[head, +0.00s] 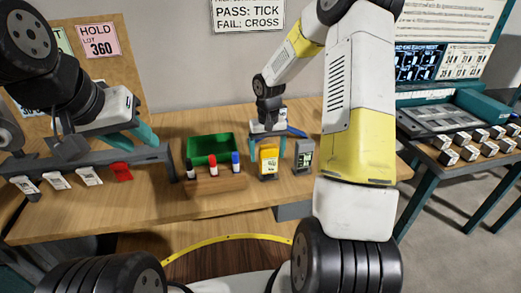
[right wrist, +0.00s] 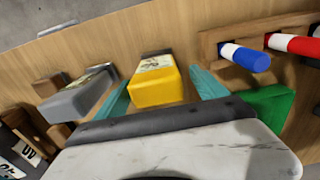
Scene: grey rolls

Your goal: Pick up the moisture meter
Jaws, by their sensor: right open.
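A yellow handheld meter (head: 268,162) with a pale face stands on the wooden bench, left of a grey handheld meter (head: 304,156) with a dark face. Their labels are too small to read, so I cannot tell for certain which is the moisture meter. My right gripper (head: 267,148) is open above the yellow meter, one teal finger on each side. In the right wrist view the yellow meter (right wrist: 154,88) lies between the spread fingers, with gaps beside it; the grey meter (right wrist: 78,97) is outside, to the left. My left gripper (head: 143,136) is at the left; its opening is unclear.
A wooden block (head: 216,187) with black, red and blue markers stands left of the yellow meter, before a green tray (head: 211,147). A rail with white tags and a red tag (head: 121,172) is at the left. A blue object (head: 297,131) lies behind the meters.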

